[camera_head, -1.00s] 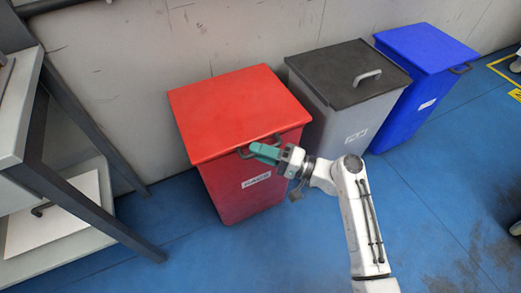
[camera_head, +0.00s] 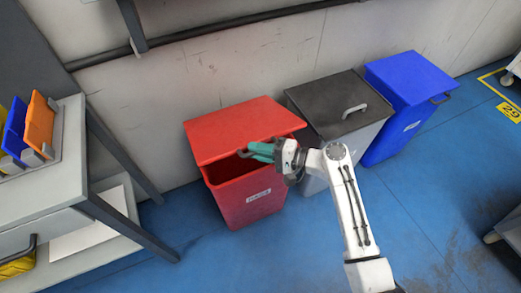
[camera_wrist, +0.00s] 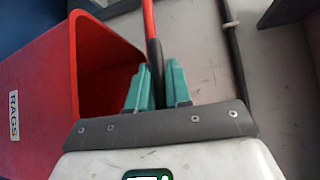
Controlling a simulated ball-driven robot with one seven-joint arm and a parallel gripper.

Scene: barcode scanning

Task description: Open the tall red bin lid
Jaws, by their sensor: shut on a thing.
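The tall red bin (camera_head: 235,205) stands against the wall with its lid (camera_head: 238,126) partly raised; a dark gap shows under the lid's front edge. In the wrist view, the bin (camera_wrist: 35,70) is on the left, its mouth open to the dark red inside, and the lid (camera_wrist: 149,18) shows nearly edge-on as a red strip. My gripper (camera_head: 258,150) is at the lid's front edge, its teal fingers shut on the lid handle.
A grey bin (camera_head: 340,105) with a dark lid stands close on the right, then a blue bin (camera_head: 410,85). A grey metal rack (camera_head: 60,180) with blue and orange holders is at the left. The blue floor (camera_head: 290,260) in front is clear.

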